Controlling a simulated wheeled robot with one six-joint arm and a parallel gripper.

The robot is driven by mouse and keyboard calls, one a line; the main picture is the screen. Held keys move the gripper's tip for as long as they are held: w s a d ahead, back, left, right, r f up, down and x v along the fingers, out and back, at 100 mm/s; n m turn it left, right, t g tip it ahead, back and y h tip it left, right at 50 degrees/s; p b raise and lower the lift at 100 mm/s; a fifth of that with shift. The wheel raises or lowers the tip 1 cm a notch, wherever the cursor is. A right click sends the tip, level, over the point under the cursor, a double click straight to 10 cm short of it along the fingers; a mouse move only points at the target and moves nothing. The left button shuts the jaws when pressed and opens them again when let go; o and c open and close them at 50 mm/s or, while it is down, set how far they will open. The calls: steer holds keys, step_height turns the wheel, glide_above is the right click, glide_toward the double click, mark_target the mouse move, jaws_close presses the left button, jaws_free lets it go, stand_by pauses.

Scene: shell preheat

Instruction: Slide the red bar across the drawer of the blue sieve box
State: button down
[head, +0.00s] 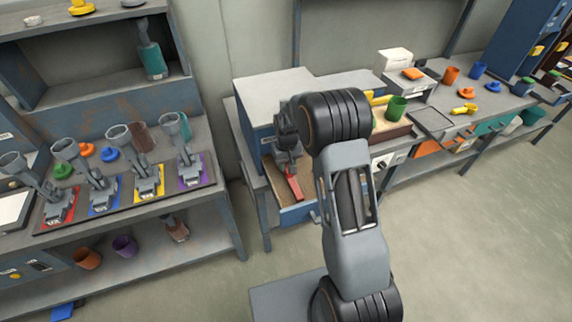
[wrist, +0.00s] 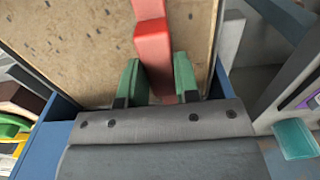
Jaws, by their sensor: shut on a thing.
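The blue sieve box (head: 258,118) has a pale grey top and stands at the end of the bench, behind my arm. Its drawer (head: 294,216) is out at the front, with a brown speckled floor that also shows in the wrist view (wrist: 75,48). The red bar (head: 293,184) lies in the drawer area, and in the wrist view (wrist: 153,50) it runs away from me over the speckled floor. My gripper (wrist: 157,80) has its green fingers shut on the near part of the bar. My arm hides part of the box in the head view.
A bench at left holds several grey stands on coloured mats (head: 103,200). The bench to the right carries a green cup (head: 396,108), a white box (head: 395,60) and a grey tray (head: 440,122). The floor in front (head: 470,235) is clear.

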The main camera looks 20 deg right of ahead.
mark_target(286, 165)
steer(key=shift+a, duration=0.2)
steer(key=c, duration=0.8)
jaws_free()
steer(key=shift+c, duration=0.2)
steer(key=shift+d, duration=0.1)
steer(key=shift+r, duration=0.1)
step_height(286, 165, up, 14)
steer(key=shift+b, duration=0.45)
